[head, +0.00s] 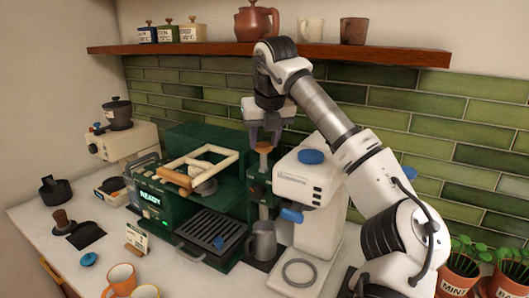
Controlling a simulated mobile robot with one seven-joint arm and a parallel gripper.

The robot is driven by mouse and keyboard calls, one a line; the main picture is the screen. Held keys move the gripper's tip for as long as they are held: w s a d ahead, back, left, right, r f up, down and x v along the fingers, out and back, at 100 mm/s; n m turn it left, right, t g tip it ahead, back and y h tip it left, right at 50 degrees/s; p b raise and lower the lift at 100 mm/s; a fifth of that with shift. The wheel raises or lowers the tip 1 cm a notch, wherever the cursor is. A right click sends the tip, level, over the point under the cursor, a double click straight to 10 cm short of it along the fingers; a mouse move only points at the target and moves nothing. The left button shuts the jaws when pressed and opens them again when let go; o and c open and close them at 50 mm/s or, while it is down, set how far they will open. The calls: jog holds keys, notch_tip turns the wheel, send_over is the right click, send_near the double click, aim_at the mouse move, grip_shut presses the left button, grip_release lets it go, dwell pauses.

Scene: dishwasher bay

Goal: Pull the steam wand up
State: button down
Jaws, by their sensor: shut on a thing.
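The green espresso machine (208,185) stands on the counter in the head view, with a lit "READY" panel on its front. On its right side a dark upright steam wand (263,172) is topped by an orange-brown knob (264,150). My gripper (265,140) points down from above, shut on the knob at the wand's top. The fingers partly hide the knob. A grey metal pitcher (264,243) stands below the wand, and the wand's lower end is at or in the pitcher's mouth; I cannot tell which.
A white grinder (311,192) with blue parts stands close at the right of the wand, under my arm. A wooden shelf (230,49) with a teapot (257,23) runs above. Orange cups (122,277) sit front left; potted plants (461,268) stand at right.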

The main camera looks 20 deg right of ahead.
jog(key=shift+r, duration=0.45)
jog(key=c, duration=0.9)
grip_release()
jog(key=b+v, duration=0.2)
jog(key=v, duration=1.2)
jog(key=shift+f, duration=0.1)
jog(key=shift+s+f, duration=0.1)
